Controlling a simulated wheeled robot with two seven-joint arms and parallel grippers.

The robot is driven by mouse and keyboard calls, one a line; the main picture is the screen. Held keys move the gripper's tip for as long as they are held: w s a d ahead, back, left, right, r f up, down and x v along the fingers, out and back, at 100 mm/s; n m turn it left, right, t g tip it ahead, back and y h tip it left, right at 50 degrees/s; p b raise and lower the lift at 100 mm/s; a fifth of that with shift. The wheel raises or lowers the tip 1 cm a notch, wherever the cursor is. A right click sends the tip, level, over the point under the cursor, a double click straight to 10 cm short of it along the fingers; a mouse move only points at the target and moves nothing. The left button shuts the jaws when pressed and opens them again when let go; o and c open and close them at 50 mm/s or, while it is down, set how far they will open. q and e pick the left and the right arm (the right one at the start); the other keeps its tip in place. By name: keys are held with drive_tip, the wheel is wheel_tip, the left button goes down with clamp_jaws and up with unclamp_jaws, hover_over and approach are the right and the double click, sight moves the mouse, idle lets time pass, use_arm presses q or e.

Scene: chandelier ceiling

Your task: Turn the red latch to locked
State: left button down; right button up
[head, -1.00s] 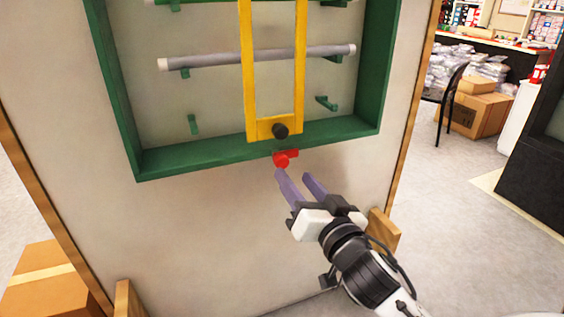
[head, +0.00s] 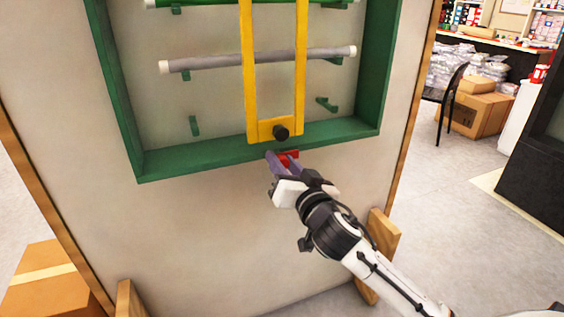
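The red latch (head: 289,156) sits at the bottom edge of the green frame (head: 210,161), just below the yellow bar's black knob (head: 281,133). My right gripper (head: 282,160) is up at the latch, with its purple fingers on either side of the red part. The fingers partly hide the latch, so I cannot tell how far it is turned or whether they grip it firmly. My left gripper is not in view.
The yellow upright bar (head: 251,80) crosses in front of a grey rod (head: 210,61) on green pegs. Wooden feet (head: 381,240) stand at the panel's base. A cardboard box (head: 45,285) is at lower left.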

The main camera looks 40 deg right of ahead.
drive_tip(key=c, duration=0.5)
